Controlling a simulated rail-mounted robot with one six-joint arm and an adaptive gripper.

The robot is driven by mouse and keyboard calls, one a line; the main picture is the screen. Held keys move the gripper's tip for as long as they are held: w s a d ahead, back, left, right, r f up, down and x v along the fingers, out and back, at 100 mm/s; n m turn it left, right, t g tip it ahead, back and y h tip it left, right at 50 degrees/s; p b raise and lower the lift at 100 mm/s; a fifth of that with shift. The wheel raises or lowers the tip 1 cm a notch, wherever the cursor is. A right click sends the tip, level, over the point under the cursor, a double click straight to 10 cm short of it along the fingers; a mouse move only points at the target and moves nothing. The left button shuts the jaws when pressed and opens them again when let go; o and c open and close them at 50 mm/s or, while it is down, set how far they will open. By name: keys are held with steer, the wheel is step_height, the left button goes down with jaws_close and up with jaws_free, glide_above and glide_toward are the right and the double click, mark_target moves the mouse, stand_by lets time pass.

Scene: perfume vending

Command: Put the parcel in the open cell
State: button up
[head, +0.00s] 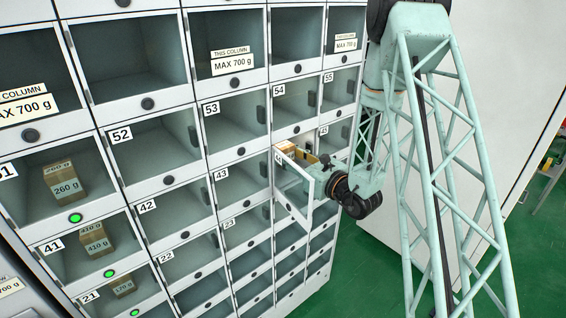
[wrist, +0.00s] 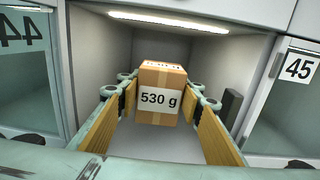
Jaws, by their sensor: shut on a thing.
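The parcel, a brown cardboard box (wrist: 162,79) with a white "530 g" label, is inside the lit open cell (wrist: 218,50) in the wrist view. My gripper (wrist: 163,100) reaches into the cell and is shut on the parcel, with a wood-coloured pad on each side of it. The parcel looks upright; I cannot tell whether its base touches the cell floor. In the head view the clear door (head: 296,190) of the cell stands swung open, and my wrist is at the opening. The gripper and parcel are mostly hidden there.
The open door marked 44 (wrist: 25,35) stands close on the left in the wrist view, and cell 45 (wrist: 298,68) is on the right. In the head view, other cells hold parcels marked 260 g (head: 65,187), 410 g (head: 95,243) and 170 g (head: 124,287), with green lights.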

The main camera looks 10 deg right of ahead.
stand_by(0.3)
steer(key=shift+f, duration=1.45)
steer(key=shift+w+a+f, duration=0.1)
steer(key=shift+w+f, duration=0.05)
steer(key=shift+f, duration=0.3)
steer(key=shift+f, duration=0.2)
steer(key=o, duration=1.1)
steer(key=shift+o, duration=0.2)
steer(key=shift+r, duration=0.15)
steer(key=v, duration=1.2)
steer(key=shift+b, duration=0.35)
